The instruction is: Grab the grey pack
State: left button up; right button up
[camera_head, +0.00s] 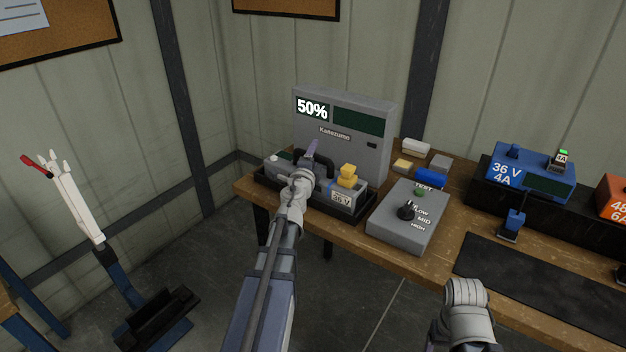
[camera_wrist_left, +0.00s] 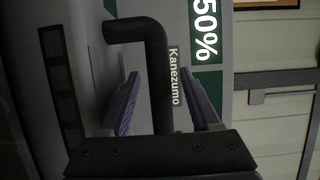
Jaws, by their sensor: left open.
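The grey pack (camera_head: 348,197), marked 36 V, sits in a black tray (camera_head: 318,212) at the left end of the wooden bench, in front of the grey Kanezumo unit (camera_head: 372,125) that reads 50%. My left gripper (camera_head: 311,148) is over the pack and hides its middle. In the left wrist view my left gripper (camera_wrist_left: 163,103) is open, with the pack's black handle (camera_wrist_left: 157,75) between its two purple fingers. The grey pack (camera_wrist_left: 85,75) fills the left of that view. My right arm shows at the lower right of the head view, but its jaws do not.
A yellow connector (camera_head: 347,175) stands near the pack's right end. A grey test box (camera_head: 408,222) with a knob is to the right. Farther right are a blue 36 V 4A unit (camera_head: 528,172), an orange unit (camera_head: 612,198) and a dark mat (camera_head: 535,280).

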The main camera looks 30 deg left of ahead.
pick_arm(q)
jog(key=shift+x, duration=1)
jog(key=shift+s, duration=0.1)
grip_shut()
dwell(0.5)
